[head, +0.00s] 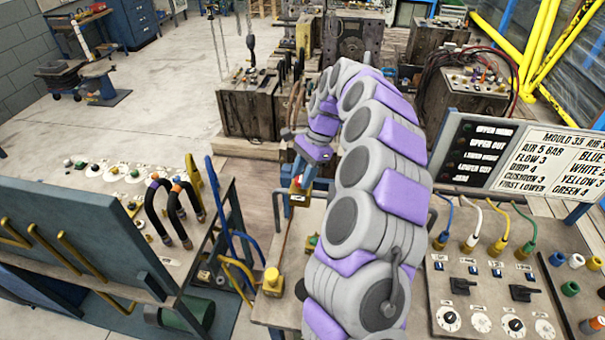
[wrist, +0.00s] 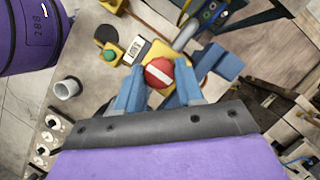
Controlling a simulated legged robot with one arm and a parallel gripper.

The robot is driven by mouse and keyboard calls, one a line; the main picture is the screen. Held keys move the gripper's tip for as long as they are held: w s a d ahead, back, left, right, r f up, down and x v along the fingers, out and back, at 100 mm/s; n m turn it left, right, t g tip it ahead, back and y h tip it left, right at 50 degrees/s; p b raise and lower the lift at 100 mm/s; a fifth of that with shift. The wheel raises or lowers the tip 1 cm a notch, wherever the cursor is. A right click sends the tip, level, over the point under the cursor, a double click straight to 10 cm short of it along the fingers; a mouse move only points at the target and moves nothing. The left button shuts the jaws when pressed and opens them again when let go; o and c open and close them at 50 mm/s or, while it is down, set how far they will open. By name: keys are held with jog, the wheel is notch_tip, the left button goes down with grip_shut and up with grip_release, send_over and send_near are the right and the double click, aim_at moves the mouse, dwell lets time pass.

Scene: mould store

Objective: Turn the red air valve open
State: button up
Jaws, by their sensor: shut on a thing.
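The red air valve (wrist: 158,73) is a round red knob with a white bar across its face, on a yellow body. In the wrist view the bar runs slantwise, from upper left to lower right. My gripper (wrist: 160,86) has its blue fingers on either side of the knob and is shut on it. In the head view my gripper (head: 306,165) reaches down to a small yellow unit (head: 299,194) at the far end of the bench.
A green button on a yellow box (wrist: 110,54) sits left of the valve, with a white label (wrist: 136,50) between. A grey pipe (wrist: 187,34) runs beside it. In the head view, a control panel (head: 490,310) with hoses lies at right and a hose board (head: 150,205) at left.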

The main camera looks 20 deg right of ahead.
jog(key=c, duration=0.4)
jog(key=shift+r+n+p, duration=0.1)
jog(key=shift+n+p, duration=0.2)
jog(key=n+g+p, duration=0.1)
jog(key=n+p, duration=0.1)
jog(key=shift+w+n, duration=0.1)
jog(key=shift+n, duration=0.3)
jog(key=n+p, duration=0.1)
jog(key=n, duration=0.1)
jog(key=n+g+h+p, duration=0.1)
jog(key=n, duration=0.1)
jog(key=shift+w+g+h, duration=0.15)
jog(key=shift+g+h, duration=0.15)
jog(key=n+p, duration=0.1)
jog(key=n, duration=0.1)
jog(key=n+h, duration=0.1)
jog(key=n, duration=0.1)
jog(key=n+g+p, duration=0.1)
jog(key=n, duration=0.1)
jog(key=shift+a+h+p, duration=0.25)
jog(key=shift+h+p, duration=0.05)
jog(key=shift+h, duration=0.1)
jog(key=shift+a+n+h+p, duration=0.1)
jog(key=shift+n+h+p, duration=0.75)
jog(key=shift+n, duration=1.35)
